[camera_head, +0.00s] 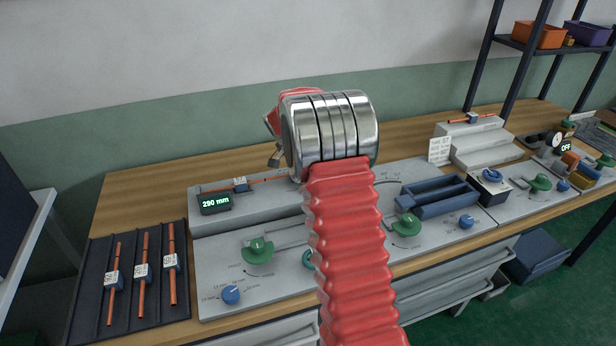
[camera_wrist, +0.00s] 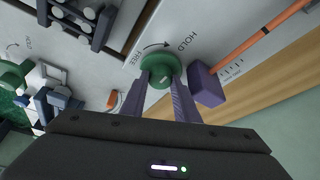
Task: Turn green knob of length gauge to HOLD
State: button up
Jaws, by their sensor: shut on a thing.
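The green knob (camera_wrist: 160,64) of the length gauge shows in the wrist view, between the printed words FREE and HOLD with a curved arrow. My gripper (camera_wrist: 161,80) is shut on this knob, one finger on each side. I cannot tell exactly which way the knob points. My arm hides this knob and my gripper in the head view.
A dark rack (camera_head: 92,300) with several tagged rods stands at the left. Another green knob (camera_head: 257,250) and a blue knob (camera_head: 231,294) sit on the front panel. A blue fixture (camera_head: 440,197) is to the right. In the wrist view a purple block (camera_wrist: 207,86) is close beside the held knob.

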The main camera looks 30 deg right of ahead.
jog(key=shift+o, duration=0.2)
jog(key=shift+w+a+m, duration=0.15)
jog(key=shift+w+m, duration=0.05)
jog(key=shift+m, duration=0.3)
jog(key=o, duration=1)
jog(key=shift+o, duration=0.2)
jog(key=shift+r, duration=0.15)
jog(key=w+v, duration=0.1)
jog(key=v, duration=1.2)
jog(key=shift+s+r, duration=0.25)
jog(key=shift+s, duration=0.25)
jog(key=shift+a, duration=0.1)
